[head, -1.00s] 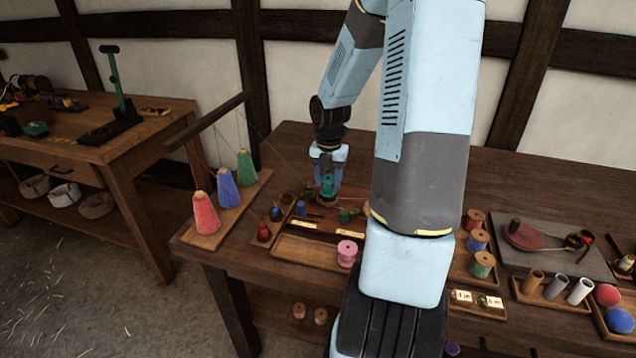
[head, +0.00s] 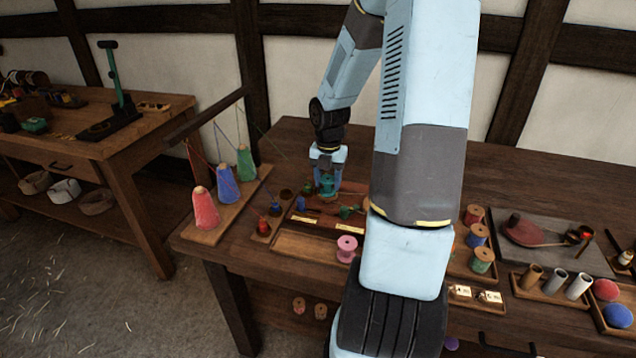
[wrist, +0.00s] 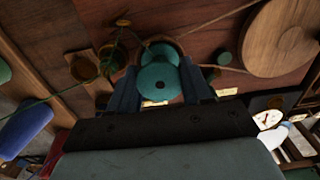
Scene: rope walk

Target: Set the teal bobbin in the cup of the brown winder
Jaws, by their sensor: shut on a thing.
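My gripper (head: 327,178) is shut on the teal bobbin (head: 327,188), low over the back left of the dark table. In the wrist view the teal bobbin (wrist: 158,80) sits upright between my two fingers, its round flange with a dark centre hole facing the camera. A brown rounded rim, apparently the cup of the brown winder (wrist: 176,43), shows just behind the bobbin. I cannot tell whether the bobbin is inside it. A large wooden disc (wrist: 283,38), apparently the winder's wheel, is to the right with a cord running toward the rim. The cup's inside is hidden.
Red (head: 205,208), blue (head: 228,185) and green (head: 245,163) yarn cones stand left of my gripper, with threads rising to a bar. A pink spool (head: 347,248) stands in front. Wooden cups (wrist: 83,67) lie left of the bobbin. My arm hides the table's middle.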

